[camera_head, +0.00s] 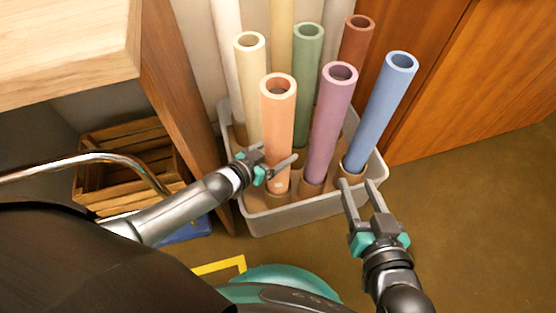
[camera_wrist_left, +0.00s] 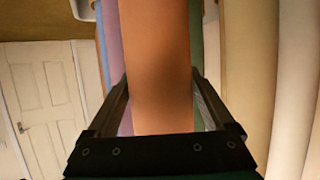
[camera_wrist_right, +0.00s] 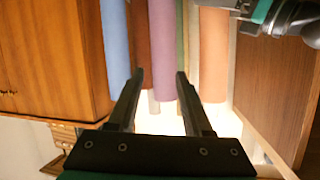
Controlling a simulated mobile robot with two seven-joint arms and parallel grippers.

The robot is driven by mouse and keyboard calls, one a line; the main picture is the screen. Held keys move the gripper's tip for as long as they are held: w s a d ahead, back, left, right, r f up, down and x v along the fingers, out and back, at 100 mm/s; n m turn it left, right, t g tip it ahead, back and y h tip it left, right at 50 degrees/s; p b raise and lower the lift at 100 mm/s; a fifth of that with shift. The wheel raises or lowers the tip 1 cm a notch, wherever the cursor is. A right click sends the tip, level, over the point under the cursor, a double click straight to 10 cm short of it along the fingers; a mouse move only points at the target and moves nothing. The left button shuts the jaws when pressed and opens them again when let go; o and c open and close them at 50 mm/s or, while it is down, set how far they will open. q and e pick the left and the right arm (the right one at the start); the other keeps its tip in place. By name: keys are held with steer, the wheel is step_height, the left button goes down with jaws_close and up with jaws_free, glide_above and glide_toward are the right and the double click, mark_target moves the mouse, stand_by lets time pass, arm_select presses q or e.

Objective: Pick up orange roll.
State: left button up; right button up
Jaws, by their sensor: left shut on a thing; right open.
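The orange roll (camera_head: 278,130) is a hollow tube standing upright in the front of a pale grey bin. My left gripper (camera_head: 277,165) is at its lower part, shut on it with a finger on each side. In the left wrist view the orange roll (camera_wrist_left: 157,65) fills the space between the fingers (camera_wrist_left: 160,95). My right gripper (camera_head: 358,188) is open and empty at the bin's front right corner, below the blue roll. The orange roll also shows in the right wrist view (camera_wrist_right: 214,55), to the right of the open fingers (camera_wrist_right: 160,90).
The grey bin (camera_head: 290,220) also holds a purple roll (camera_head: 330,125) close beside the orange one, a blue roll (camera_head: 382,110), a green roll (camera_head: 304,80), a cream roll (camera_head: 250,90) and others. A wooden table (camera_head: 70,40) and crate (camera_head: 125,160) are at left. Floor at right is clear.

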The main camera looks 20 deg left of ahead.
arm_select(q)
steer(key=shift+r, duration=0.3)
